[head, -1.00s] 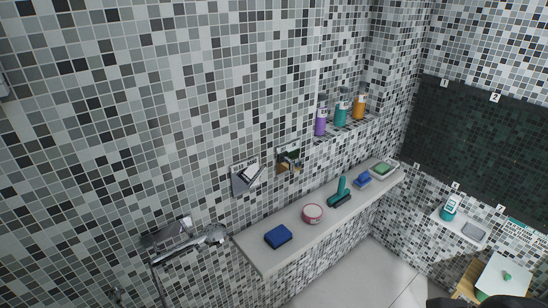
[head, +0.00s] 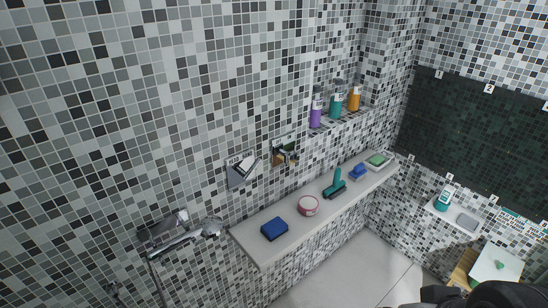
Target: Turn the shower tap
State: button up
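A chrome hand shower (head: 185,240) hangs in a holder on the mosaic wall at lower left, its hose running down out of the frame. To its right, a square metal plate with a lever (head: 241,169) is mounted on the wall. A second metal wall plate (head: 285,149) with a fitting is beside it. A small metal fitting (head: 116,292) shows at the bottom left edge, mostly cut off. I cannot tell for sure which of these is the shower tap. My gripper is not clearly seen; only dark parts of my arm show at bottom right.
A white ledge (head: 262,252) runs along the wall below the plates, holding a blue sponge (head: 275,229), a round red-and-white tub (head: 308,205) and a teal brush (head: 335,184). Bottles stand on a higher shelf. Grey floor (head: 345,275) is open beyond the ledge.

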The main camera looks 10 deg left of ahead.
aim_at(290, 156)
jog(key=i+l, duration=0.2)
jog(key=i, duration=0.3)
jog(key=i+l, duration=0.2)
jog(key=i, duration=0.3)
